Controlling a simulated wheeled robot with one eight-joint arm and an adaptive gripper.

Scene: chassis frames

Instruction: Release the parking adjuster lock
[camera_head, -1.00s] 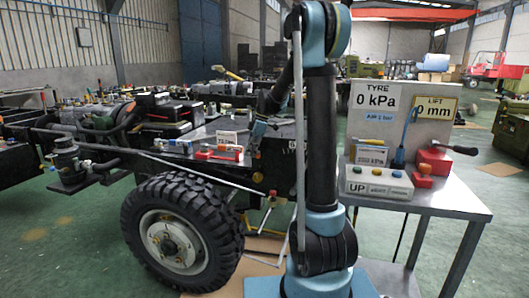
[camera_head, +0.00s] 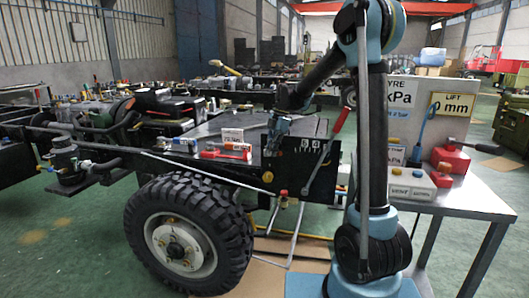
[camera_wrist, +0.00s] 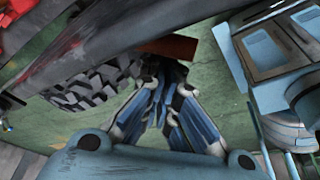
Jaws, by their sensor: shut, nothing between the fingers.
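My gripper (camera_head: 277,135) hangs over the near edge of the chassis deck, beside a black upright panel (camera_head: 318,170). Its fingers (camera_wrist: 162,80) are shut and hold nothing. The panel bears white marks and a lever with a red grip (camera_head: 342,122) at its upper right. A small yellow round part (camera_head: 267,177) sits low at the panel's left. I cannot tell which part is the parking adjuster lock. In the wrist view, a reddish-brown bar (camera_wrist: 172,46) lies just beyond the fingertips; contact cannot be told.
A large tyre (camera_head: 190,235) stands below the deck and also shows in the wrist view (camera_wrist: 95,85). A red tool (camera_head: 225,151) and a small sign (camera_head: 232,135) lie on the deck. The metal table (camera_head: 470,200) at right carries gauges and a button box (camera_head: 411,184).

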